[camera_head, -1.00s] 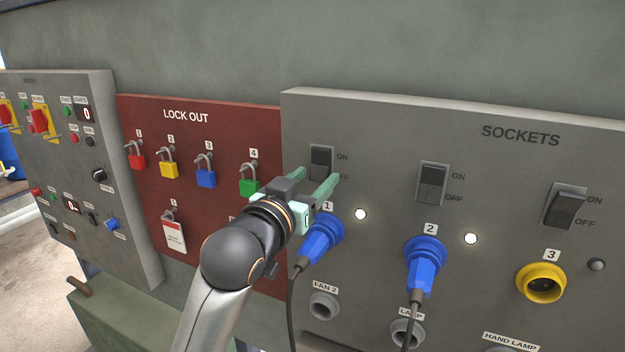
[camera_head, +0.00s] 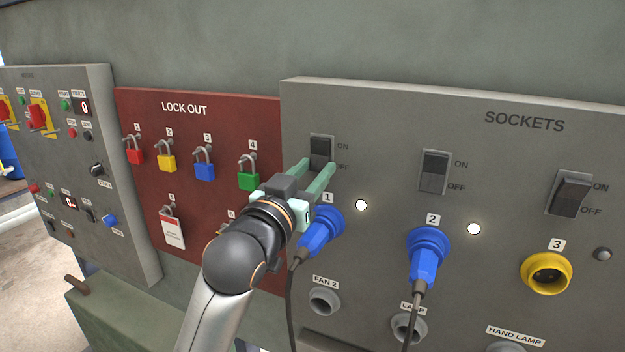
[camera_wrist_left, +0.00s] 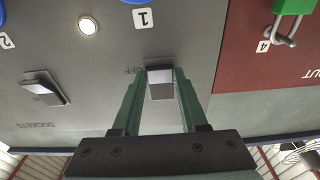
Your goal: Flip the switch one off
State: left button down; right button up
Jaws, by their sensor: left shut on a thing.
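Switch one (camera_head: 321,147) is a dark rocker in a grey frame on the SOCKETS panel, above the label 1. In the head view its lower part is hidden by my fingers. My left gripper (camera_head: 317,167) reaches up to it from below left, with its green fingers at the rocker. In the left wrist view, switch one (camera_wrist_left: 160,83) sits between the two fingertips (camera_wrist_left: 161,75), and the jaws are shut on it. The white lamp (camera_head: 361,205) beside label 1 is lit. My right gripper is in neither view.
A blue plug (camera_head: 320,232) with a cable sits in socket 1, just below my fingers. Switch two (camera_head: 434,172) and switch three (camera_head: 569,192) are to the right. The green padlock (camera_head: 248,180) hangs close on the left, on the red LOCK OUT board (camera_head: 190,130).

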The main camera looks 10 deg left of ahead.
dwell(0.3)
pick_arm(q)
jog(key=shift+c, duration=2.2)
grip_release()
jog(key=shift+s, duration=0.1)
jog(key=b+v, duration=0.1)
jog(key=v, duration=1.1)
jog(key=shift+f+b, duration=0.2)
jog(key=shift+b, duration=0.15)
jog(key=shift+s, duration=0.15)
